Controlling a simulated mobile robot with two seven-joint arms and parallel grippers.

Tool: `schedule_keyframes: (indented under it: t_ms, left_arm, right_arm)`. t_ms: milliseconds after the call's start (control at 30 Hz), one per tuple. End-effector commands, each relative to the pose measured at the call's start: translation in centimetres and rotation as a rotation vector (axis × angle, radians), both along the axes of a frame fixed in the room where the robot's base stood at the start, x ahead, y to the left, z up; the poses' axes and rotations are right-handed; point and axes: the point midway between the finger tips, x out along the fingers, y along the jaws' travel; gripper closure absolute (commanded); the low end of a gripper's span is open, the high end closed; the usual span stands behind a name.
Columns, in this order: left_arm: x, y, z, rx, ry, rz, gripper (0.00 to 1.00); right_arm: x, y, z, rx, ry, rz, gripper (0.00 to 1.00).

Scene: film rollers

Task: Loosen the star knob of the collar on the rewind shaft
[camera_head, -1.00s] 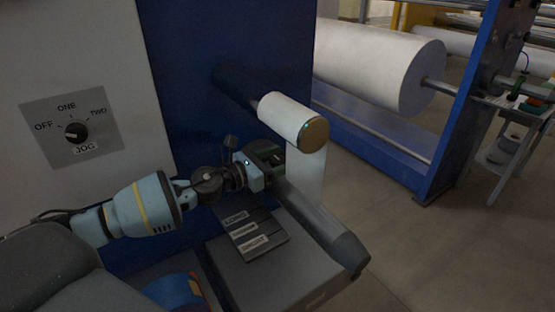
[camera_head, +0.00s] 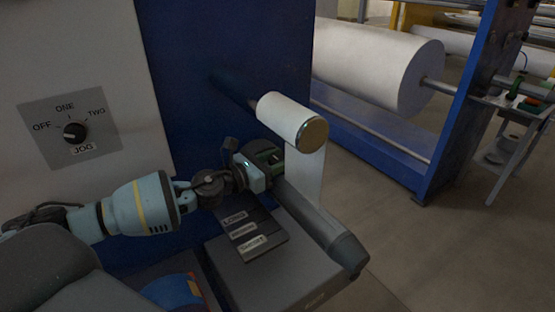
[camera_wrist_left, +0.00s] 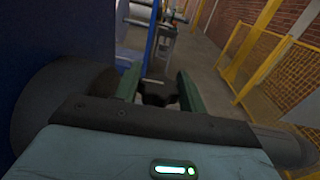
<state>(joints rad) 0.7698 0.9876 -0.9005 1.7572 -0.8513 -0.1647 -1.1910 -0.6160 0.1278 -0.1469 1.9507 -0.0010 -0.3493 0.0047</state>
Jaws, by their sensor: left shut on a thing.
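The rewind shaft (camera_head: 322,222) is a dark grey bar sticking out from the blue machine panel toward the front right. My left gripper (camera_head: 271,157) is at its inner part, beside the panel. In the left wrist view its two green fingers (camera_wrist_left: 158,88) are shut on a dark knob (camera_wrist_left: 157,94), which shows between them. A large dark round part, perhaps the collar (camera_wrist_left: 55,105), is at the left, and the shaft (camera_wrist_left: 275,143) runs off to the right. In the head view the gripper hides the knob. My right gripper is not in view.
A white film roll (camera_head: 290,118) on an upper roller hangs its web down behind the shaft. A JOG selector (camera_head: 75,132) is on the left panel. A large white roll (camera_head: 385,65) and open floor are at right.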

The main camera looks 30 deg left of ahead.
Motion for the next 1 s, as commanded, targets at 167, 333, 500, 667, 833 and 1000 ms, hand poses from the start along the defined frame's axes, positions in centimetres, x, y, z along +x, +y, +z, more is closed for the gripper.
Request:
schedule_keyframes:
  t_ms: [167,333,500,667,833,1000]
  left_arm:
    - [-0.01,-0.04,0.12,0.0,-0.001,0.075,0.82]
    - [-0.02,-0.06,0.06,-0.001,0.0,0.166,0.82]
    - [-0.04,-0.15,0.0,-0.003,0.001,0.279,0.82]
    - [-0.06,-0.26,-0.11,-0.004,0.004,0.414,0.82]
    - [-0.04,-0.25,-0.12,-0.003,0.004,0.565,0.82]
    - [-0.01,-0.21,-0.05,-0.003,0.003,0.693,0.82]
  right_arm:
    - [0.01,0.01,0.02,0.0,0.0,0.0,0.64]
    - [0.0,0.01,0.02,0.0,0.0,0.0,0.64]
    - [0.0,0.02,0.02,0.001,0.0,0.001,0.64]
    - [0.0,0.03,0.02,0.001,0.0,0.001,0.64]
    - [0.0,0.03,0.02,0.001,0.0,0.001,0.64]
    - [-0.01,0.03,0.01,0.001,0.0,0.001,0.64]
